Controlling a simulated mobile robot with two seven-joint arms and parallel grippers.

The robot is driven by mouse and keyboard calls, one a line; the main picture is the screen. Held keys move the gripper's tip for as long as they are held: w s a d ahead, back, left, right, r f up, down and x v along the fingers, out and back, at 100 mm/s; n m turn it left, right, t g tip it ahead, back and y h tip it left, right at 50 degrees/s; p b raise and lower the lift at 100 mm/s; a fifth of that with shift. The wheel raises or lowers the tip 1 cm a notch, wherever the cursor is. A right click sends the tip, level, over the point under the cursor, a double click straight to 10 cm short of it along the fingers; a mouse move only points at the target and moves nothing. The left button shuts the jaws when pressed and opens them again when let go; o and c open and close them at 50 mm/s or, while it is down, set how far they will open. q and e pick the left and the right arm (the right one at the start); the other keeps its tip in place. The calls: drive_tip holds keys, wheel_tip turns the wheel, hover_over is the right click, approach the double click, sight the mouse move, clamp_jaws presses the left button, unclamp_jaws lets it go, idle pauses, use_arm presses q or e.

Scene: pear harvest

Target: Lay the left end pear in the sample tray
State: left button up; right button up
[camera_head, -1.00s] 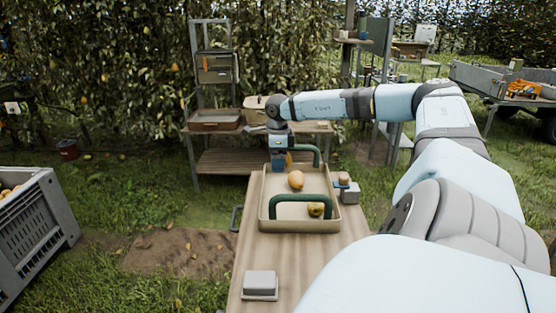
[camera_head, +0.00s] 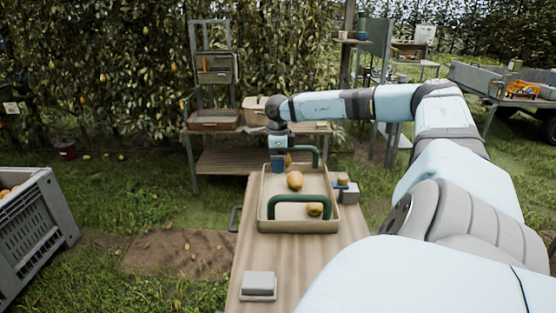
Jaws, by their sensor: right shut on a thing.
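A beige tray (camera_head: 264,213) with two green arched handles stands on the wooden table. An orange-yellow pear (camera_head: 295,180) lies in its middle, and a smaller yellow pear (camera_head: 315,209) lies near the front handle, partly behind it. My right gripper (camera_head: 278,168) points down at the tray's far left corner, close to the rear handle. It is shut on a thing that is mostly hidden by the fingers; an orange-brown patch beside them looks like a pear. I cannot tell whether it touches the tray floor. My left gripper is out of view.
A grey block (camera_head: 258,284) lies on the near left of the wooden table (camera_head: 300,260). A small grey box (camera_head: 350,192) stands right of the tray. A shallow brown-rimmed tray (camera_head: 214,120) sits on the back bench. A grey crate (camera_head: 38,225) stands at left.

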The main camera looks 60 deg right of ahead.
drive_tip(key=shift+f+b, duration=0.75)
drive_tip(key=shift+f, duration=0.85)
drive_tip(key=shift+f+b, duration=2.2)
drive_tip(key=shift+f, duration=2.6)
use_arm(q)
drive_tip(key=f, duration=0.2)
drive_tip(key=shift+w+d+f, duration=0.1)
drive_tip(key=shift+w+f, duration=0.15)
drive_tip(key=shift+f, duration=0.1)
use_arm(e)
drive_tip(key=shift+f, duration=0.1)
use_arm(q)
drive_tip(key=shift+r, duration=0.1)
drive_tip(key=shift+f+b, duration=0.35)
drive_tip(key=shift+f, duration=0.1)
use_arm(e)
drive_tip(key=shift+f, duration=0.2)
drive_tip(key=shift+f, duration=0.45)
